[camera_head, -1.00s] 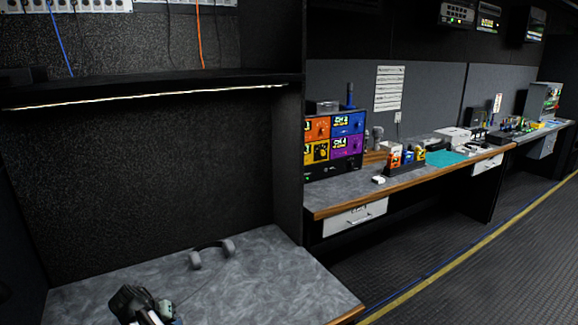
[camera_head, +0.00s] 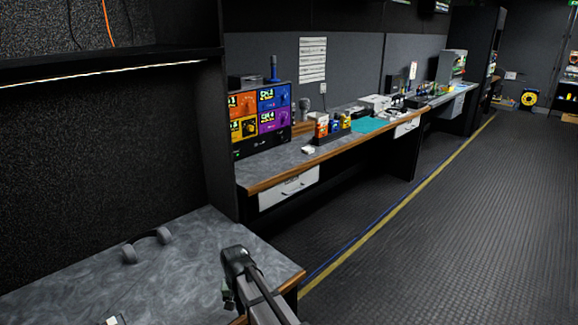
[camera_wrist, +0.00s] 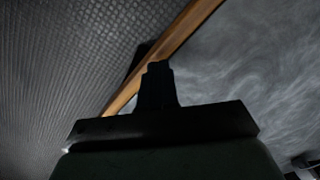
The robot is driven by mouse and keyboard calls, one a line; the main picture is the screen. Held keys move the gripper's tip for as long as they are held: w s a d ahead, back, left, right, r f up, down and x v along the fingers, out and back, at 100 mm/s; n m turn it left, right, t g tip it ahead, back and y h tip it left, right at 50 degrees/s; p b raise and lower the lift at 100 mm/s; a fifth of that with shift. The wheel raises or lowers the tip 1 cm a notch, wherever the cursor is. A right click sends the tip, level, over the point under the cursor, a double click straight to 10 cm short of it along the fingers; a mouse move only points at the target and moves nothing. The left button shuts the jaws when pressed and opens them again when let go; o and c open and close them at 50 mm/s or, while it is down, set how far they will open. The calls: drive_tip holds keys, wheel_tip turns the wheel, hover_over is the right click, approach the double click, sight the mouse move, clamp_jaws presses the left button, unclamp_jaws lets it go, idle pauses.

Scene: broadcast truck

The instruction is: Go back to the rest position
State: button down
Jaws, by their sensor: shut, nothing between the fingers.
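My gripper (camera_wrist: 157,72) is dark and shows at the bottom of the wrist view, with its fingers together and nothing held. It is over the wooden front edge (camera_wrist: 165,55) of the grey desk, with the floor on one side and the desk top on the other. In the head view my arm's end (camera_head: 240,272) is above the right end of the near desk (camera_head: 190,245). The fingertips are hard to make out there.
Grey headphones (camera_head: 147,245) lie on the near desk. The ribbed floor (camera_head: 430,230) on the right is clear.

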drive_tip(key=s+d+f+m+y, duration=0.2)
drive_tip(key=d, duration=0.9)
drive_tip(key=s+d+f+g, duration=0.1)
drive_tip(key=s+d+f, duration=0.3)
drive_tip(key=f, duration=0.2)
drive_tip(key=s+d+f+g, duration=0.1)
drive_tip(key=s+d+f, duration=0.2)
drive_tip(key=d+f, duration=0.3)
drive_tip(key=s+d+f+g, duration=0.1)
drive_tip(key=s+d+f, duration=0.2)
drive_tip(key=s, duration=0.6)
drive_tip(key=s+d+f+g+h, duration=0.1)
drive_tip(key=s+d+f, duration=0.3)
drive_tip(key=s+f, duration=0.4)
drive_tip(key=s+d+f+g, duration=0.2)
drive_tip(key=s+f, duration=0.4)
drive_tip(key=s, duration=0.4)
drive_tip(key=shift+s+d+n+h, duration=0.4)
drive_tip(key=shift+d, duration=0.5)
